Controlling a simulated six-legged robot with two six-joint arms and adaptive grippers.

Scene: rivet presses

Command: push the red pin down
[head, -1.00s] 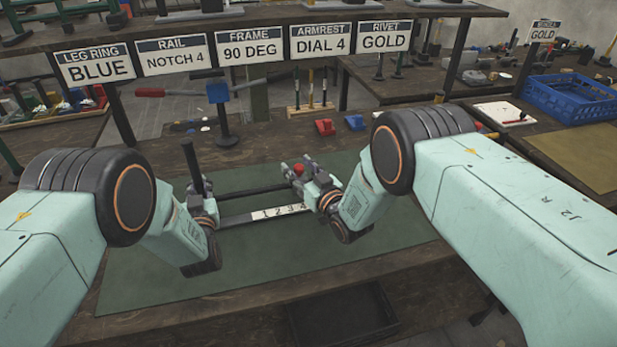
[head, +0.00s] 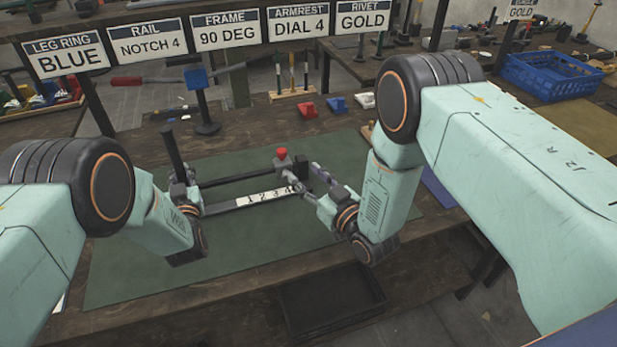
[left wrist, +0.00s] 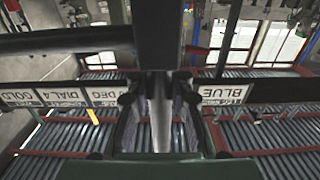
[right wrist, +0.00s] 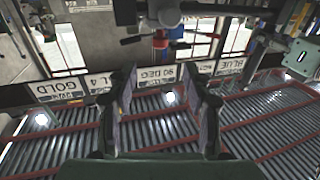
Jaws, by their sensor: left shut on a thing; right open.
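The red pin (head: 281,153) stands up from a grey block at the right end of the dark rail of the frame (head: 245,178). In the right wrist view a red piece that appears to be the pin (right wrist: 160,39) shows beyond the fingers, below a grey block. My right gripper (head: 303,181) is open and empty, just in front and to the right of the pin, apart from it. My left gripper (head: 184,187) is shut on the left end of the frame, near its dark upright post (head: 173,150); the fingers partly hide the grip.
The frame lies on a green mat (head: 140,265) with a numbered strip (head: 265,196). A blue-topped stand (head: 197,80), small red block (head: 308,108) and blue block (head: 336,104) stand behind. A dark tray (head: 330,300) sits at the front. The mat's front is clear.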

